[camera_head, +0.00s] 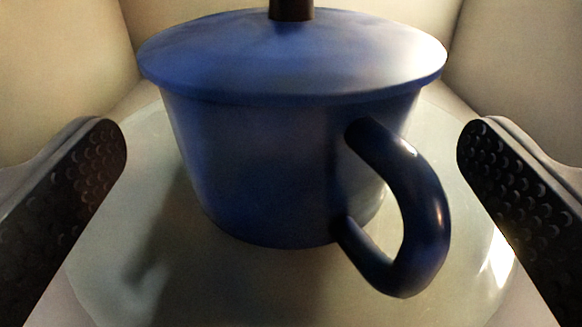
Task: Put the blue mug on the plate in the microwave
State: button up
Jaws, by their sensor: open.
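The blue mug (260,165) stands upright on a round, pale, glassy plate (120,290) inside the microwave. It has a blue lid with a dark knob on top, cut off by the picture's top edge. Its curved handle (428,225) points to the right and toward me. My gripper (292,150) is open, with one dark, dimpled finger at the left and one at the right. Both fingers are well apart from the mug, and nothing is held between them.
The microwave's pale inner walls (60,60) close in on the left, right and back. The plate has bare room in front of the mug and to both sides. The gripper fingers are close to the side walls.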

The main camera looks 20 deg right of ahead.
jog(key=p+v, duration=0.1)
jog(key=v, duration=0.8)
jog(key=shift+w, duration=0.1)
